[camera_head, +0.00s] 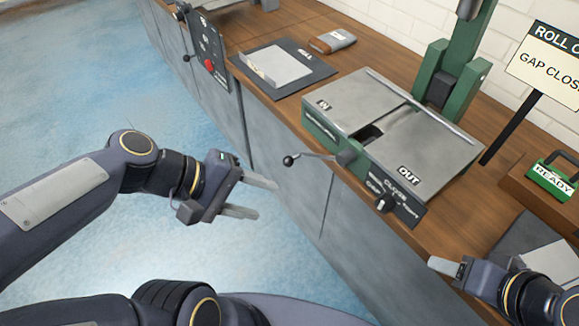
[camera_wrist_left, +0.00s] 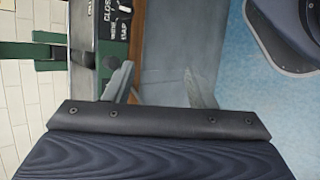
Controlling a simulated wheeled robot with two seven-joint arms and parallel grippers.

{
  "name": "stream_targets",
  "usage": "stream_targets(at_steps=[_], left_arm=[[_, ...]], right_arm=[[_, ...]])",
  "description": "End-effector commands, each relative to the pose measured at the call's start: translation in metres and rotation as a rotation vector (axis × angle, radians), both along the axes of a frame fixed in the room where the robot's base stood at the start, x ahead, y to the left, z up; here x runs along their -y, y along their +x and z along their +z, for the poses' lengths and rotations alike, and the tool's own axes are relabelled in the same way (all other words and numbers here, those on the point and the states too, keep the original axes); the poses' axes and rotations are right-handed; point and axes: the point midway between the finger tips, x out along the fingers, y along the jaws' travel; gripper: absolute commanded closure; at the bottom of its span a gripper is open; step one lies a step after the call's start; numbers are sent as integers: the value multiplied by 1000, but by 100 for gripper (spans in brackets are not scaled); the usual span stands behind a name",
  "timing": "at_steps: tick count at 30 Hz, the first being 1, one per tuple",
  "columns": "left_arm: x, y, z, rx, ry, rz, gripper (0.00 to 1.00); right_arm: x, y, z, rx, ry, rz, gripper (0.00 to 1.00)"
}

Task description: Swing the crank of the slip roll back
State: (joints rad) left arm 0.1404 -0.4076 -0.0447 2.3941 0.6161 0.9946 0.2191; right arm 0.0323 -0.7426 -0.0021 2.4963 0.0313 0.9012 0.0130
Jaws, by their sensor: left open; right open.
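The slip roll (camera_head: 395,130) is a green and grey machine on the wooden bench, with IN and OUT plates. Its crank (camera_head: 315,156) sticks out from the front toward the left and ends in a dark ball knob (camera_head: 288,160). My left gripper (camera_head: 266,199) is open and empty in front of the bench, below and left of the crank, apart from it. In the left wrist view its two fingers (camera_wrist_left: 160,88) are spread, with part of the machine (camera_wrist_left: 84,50) behind the left finger. My right gripper (camera_head: 440,266) is at the lower right by the bench edge, only partly visible.
A knob panel (camera_head: 396,200) sits on the machine's front. A sign (camera_head: 548,62) reads "GAP CLOS…", cut off. A green READY tag (camera_head: 551,180) is on a wooden block at right. A tray with a metal sheet (camera_head: 274,66) lies farther left. Floor before the cabinets is clear.

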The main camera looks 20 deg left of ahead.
Motion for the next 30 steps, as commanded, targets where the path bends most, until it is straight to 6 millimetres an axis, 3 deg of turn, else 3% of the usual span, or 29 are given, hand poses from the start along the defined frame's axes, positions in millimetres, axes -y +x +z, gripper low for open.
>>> stream_targets(at_steps=[1, 5, 8, 12, 15, 19, 23, 30], left_arm=[[3, 6, -20, -45, -58, 34, 50], [9, 28, -46, -171, -242, 140, 50], [9, 55, -78, -303, -434, 259, 50], [-5, 107, -129, -505, -753, 466, 50], [-23, 141, -160, -613, -950, 596, 50], [-45, 171, -188, -697, -1128, 713, 50], [-56, 184, -198, -729, -1212, 767, 50], [-38, 204, -197, -735, -1224, 770, 50]], right_arm=[[0, 0, -22, 0, 0, 0, 50], [0, 0, -58, 0, 0, 0, 50], [0, 0, -97, 0, 0, 0, 50], [0, 0, -155, -1, 0, 0, 50], [0, 0, -185, -1, 0, 0, 50], [0, 0, -207, 0, 0, 0, 50], [0, 0, -214, 0, 0, 0, 50], [0, 0, -219, 0, 0, 0, 50]])
